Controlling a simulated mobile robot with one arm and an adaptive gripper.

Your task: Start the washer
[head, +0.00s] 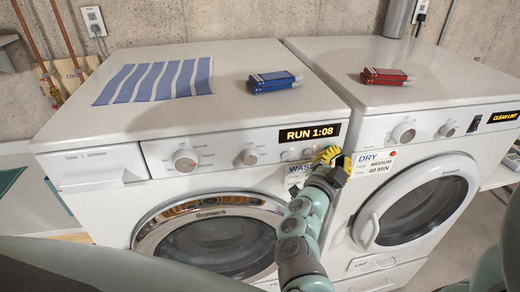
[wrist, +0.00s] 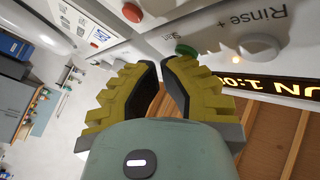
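The washer (head: 215,150) is the white front loader on the left, with a chrome-ringed round door (head: 212,240) that looks shut. Its display (head: 310,133) is lit and reads "RUN 1:08"; part of it shows in the wrist view (wrist: 270,90). My gripper (head: 328,155) is at the right end of the washer's panel, below the display. Its yellow fingers (wrist: 160,62) are together at the tips, with nothing seen between them. A green button (wrist: 186,49) is just beyond the tips; I cannot tell whether they touch it. A red button (wrist: 132,12) lies farther left.
The dryer (head: 420,200) stands close on the right, its display reading "CLEAN LINT". A blue box (head: 274,82) and a striped cloth (head: 155,81) lie on the washer, a red box (head: 386,77) on the dryer. A white panel knob (wrist: 258,47) is near my fingers.

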